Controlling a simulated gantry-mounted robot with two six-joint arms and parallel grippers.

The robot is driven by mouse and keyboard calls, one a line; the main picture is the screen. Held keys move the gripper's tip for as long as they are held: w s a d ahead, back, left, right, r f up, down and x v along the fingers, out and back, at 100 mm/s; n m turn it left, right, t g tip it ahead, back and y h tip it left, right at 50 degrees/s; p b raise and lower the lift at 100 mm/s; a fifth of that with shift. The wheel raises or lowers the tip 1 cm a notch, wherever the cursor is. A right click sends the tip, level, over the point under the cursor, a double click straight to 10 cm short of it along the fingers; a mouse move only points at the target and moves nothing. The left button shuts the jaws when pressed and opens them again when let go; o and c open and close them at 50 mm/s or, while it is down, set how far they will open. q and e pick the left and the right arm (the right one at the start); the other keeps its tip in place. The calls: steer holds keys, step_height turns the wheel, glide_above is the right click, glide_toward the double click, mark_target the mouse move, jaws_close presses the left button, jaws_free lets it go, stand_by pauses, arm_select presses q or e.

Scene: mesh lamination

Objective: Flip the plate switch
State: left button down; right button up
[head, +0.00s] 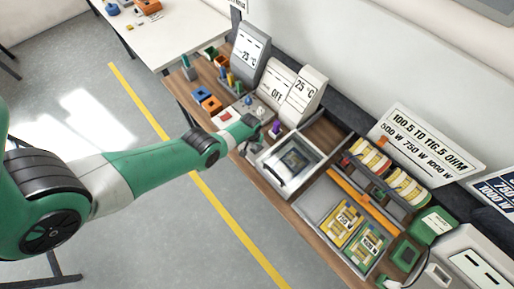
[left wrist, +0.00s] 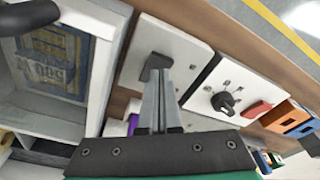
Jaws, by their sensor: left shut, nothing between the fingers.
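My left gripper (head: 258,133) is shut and empty, reaching in from the left over the control panels at the bench's front edge. In the left wrist view my shut fingers (left wrist: 158,75) point at a white panel (left wrist: 190,52), with a dark piece at their tips. I cannot tell whether that piece is a switch or a fingertip, or whether there is contact. A second white panel (left wrist: 265,75) beside it carries a black knob (left wrist: 223,102) and a red switch (left wrist: 256,109). The word OFF shows on a grey display (head: 277,93) behind the panels. My right gripper is not in view.
A framed tray (head: 290,162) with a dark mesh piece lies right of my gripper. Blue (head: 201,94) and orange (head: 211,104) blocks sit left. Spools (head: 370,157) and yellow boxes (head: 343,222) lie right.

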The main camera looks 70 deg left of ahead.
arm_select(q)
steer(key=shift+f+b, duration=0.9)
stand_by(0.6)
step_height(320, 180, up, 7)
steer(key=p, duration=0.7)
steer(key=shift+r, duration=0.1)
stand_by(0.4)
